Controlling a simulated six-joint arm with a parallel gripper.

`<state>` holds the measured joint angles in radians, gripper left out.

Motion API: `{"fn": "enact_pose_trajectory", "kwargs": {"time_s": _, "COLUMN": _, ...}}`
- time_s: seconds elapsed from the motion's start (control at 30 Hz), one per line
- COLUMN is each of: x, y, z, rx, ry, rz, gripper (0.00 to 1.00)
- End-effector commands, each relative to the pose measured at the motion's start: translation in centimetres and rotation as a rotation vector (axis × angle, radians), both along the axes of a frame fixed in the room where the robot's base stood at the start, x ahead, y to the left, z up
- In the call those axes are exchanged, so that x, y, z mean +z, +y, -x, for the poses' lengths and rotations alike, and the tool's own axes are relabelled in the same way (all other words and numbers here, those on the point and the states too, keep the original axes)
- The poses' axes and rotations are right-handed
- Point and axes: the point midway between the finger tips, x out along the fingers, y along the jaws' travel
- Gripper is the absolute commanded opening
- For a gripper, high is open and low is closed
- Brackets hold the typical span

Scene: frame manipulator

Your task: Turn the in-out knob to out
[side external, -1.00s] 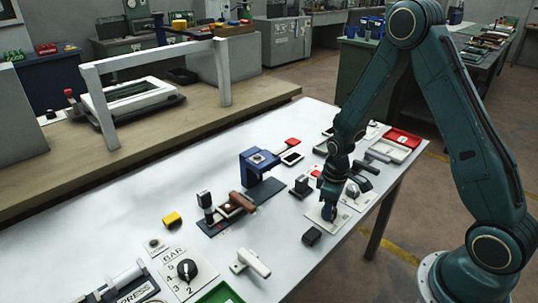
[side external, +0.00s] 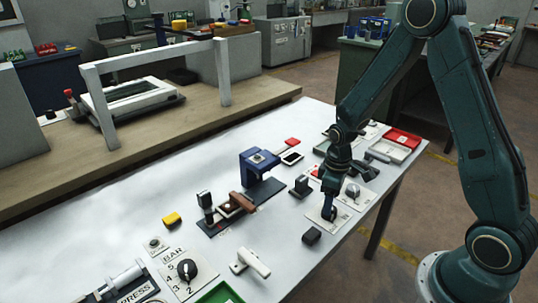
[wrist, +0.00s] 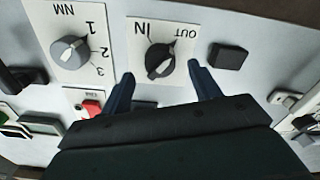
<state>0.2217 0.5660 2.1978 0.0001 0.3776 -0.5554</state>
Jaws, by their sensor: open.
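The in-out knob (wrist: 159,60) is black and sits on a white plate (wrist: 140,52) marked IN and OUT, which appear upside down in the wrist view. Its grip runs at a slant, but I cannot tell surely which end is the pointer. My gripper (wrist: 162,80) is open, with one blue fingertip on each side of the knob's near side and visible gaps to it.
A grey NM knob (wrist: 70,52) on its own plate stands beside the in-out plate. A black block (wrist: 227,56) lies on its other side. A red-topped switch (wrist: 92,108) and a blue press (side external: 262,168) are nearby. The table's front edge is close.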

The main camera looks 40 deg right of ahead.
Motion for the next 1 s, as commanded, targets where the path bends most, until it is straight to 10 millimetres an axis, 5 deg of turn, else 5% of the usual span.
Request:
{"fn": "enact_pose_trajectory", "kwargs": {"time_s": 0.6, "x": 8.4, "y": 0.0, "z": -0.1, "rx": -0.001, "ry": -0.003, "rz": 0.001, "gripper": 0.62}}
{"fn": "enact_pose_trajectory", "kwargs": {"time_s": 1.0, "x": 10.5, "y": 0.0, "z": 0.0, "rx": -0.001, "ry": 0.001, "rz": 0.0, "gripper": 0.62}}
